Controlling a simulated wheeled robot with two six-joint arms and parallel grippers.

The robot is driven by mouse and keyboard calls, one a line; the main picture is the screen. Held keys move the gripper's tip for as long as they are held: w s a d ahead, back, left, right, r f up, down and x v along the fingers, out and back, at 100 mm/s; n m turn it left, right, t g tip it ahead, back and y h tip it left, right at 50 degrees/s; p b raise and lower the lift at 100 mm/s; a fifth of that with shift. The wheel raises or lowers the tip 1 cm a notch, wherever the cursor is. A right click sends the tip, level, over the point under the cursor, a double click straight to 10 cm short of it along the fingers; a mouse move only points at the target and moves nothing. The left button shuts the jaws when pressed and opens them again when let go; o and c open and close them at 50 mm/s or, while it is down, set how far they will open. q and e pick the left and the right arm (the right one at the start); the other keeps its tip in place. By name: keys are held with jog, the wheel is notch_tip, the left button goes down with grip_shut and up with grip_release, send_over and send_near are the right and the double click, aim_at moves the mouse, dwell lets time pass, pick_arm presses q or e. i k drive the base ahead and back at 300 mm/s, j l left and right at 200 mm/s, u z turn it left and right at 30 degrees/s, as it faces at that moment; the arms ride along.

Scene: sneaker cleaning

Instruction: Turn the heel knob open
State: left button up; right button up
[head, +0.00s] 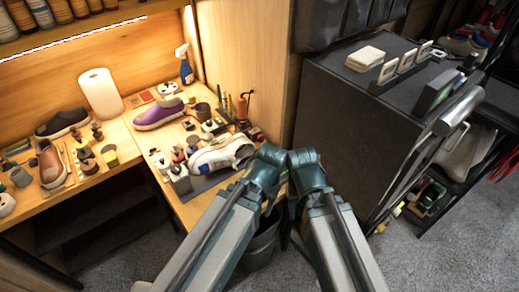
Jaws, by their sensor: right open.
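A white and grey sneaker (222,155) lies on a dark mat (203,183) at the right front of the wooden bench. Its dark opening faces up near its right end. I cannot make out a heel knob at this size. My two arms reach up from the bottom and their green joints meet just right of the sneaker. My right gripper (287,238) is small and mostly hidden under the right arm's joint, beside a grey bin; it is apart from the sneaker. My left gripper is hidden behind its own arm.
The bench (137,128) holds a purple shoe (159,113), a paper roll (101,94), a blue spray bottle (185,66) and several small bottles around the sneaker. A grey bin (262,247) stands below. A dark cabinet (345,130) is at the right.

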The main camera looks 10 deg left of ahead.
aim_at(261, 138)
jog(key=z, duration=2.45)
jog(key=k+j, duration=1.6)
jog(key=j, duration=0.1)
